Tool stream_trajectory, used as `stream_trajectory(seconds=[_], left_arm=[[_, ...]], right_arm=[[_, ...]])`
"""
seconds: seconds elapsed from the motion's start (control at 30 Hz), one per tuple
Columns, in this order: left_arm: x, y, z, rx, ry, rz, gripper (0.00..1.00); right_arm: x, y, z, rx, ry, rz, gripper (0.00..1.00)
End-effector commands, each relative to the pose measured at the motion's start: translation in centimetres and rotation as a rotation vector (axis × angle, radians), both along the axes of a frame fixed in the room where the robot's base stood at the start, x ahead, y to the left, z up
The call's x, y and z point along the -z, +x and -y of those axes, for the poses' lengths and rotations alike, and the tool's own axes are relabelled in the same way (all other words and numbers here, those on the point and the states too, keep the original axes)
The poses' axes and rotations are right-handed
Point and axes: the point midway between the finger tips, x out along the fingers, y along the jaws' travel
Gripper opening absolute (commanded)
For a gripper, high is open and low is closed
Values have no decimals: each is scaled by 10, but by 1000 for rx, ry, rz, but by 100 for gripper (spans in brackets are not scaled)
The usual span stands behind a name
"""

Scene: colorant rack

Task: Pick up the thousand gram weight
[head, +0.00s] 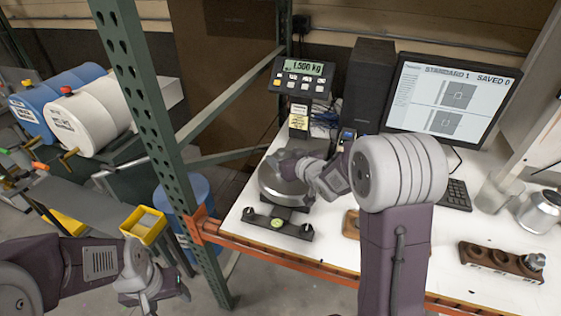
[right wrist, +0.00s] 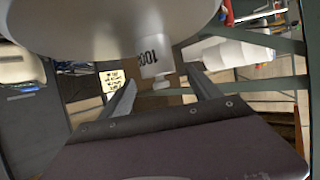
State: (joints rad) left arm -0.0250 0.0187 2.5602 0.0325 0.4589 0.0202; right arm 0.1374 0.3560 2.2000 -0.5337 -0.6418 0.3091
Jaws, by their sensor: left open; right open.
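The thousand gram weight (right wrist: 152,62) is a pale metal cylinder marked 1000 with a small knob. In the right wrist view it shows upside down against the large round scale pan (right wrist: 110,25). My right gripper (right wrist: 162,77) is open, with one finger on either side of the weight's knob end; contact cannot be told. In the head view my right gripper (head: 300,165) is over the round scale pan (head: 272,190) and hides most of the weight. My left gripper (head: 150,285) is open and empty at lower left, away from the scale.
The scale display (head: 303,76) reads 1.500 kg. A dark wooden weight block (head: 490,259) with a metal weight at its right end lies on the white table (head: 330,245). A green rack post (head: 150,120) stands between my arms. A monitor (head: 450,95) is behind.

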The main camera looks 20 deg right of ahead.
Motion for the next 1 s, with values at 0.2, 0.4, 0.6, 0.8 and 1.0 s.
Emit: stream_trajectory(seconds=[0.2, 0.4, 0.6, 0.8, 1.0], left_arm=[[-2, 0, 0, 0, 0, 0, 63], [-10, 0, 0, 0, 0, 0, 63], [-11, 0, 0, 0, 0, 0, 63], [-10, 0, 0, 0, 0, 0, 63], [-10, 0, 0, 0, 0, 0, 63]], right_arm=[[4, 11, -2, 1, 1, 0, 72], [18, 43, -9, -1, 0, -1, 72], [24, 54, -11, 1, 0, 0, 72], [24, 54, -11, 1, 0, 0, 53], [24, 54, -11, 1, 0, 0, 0]])
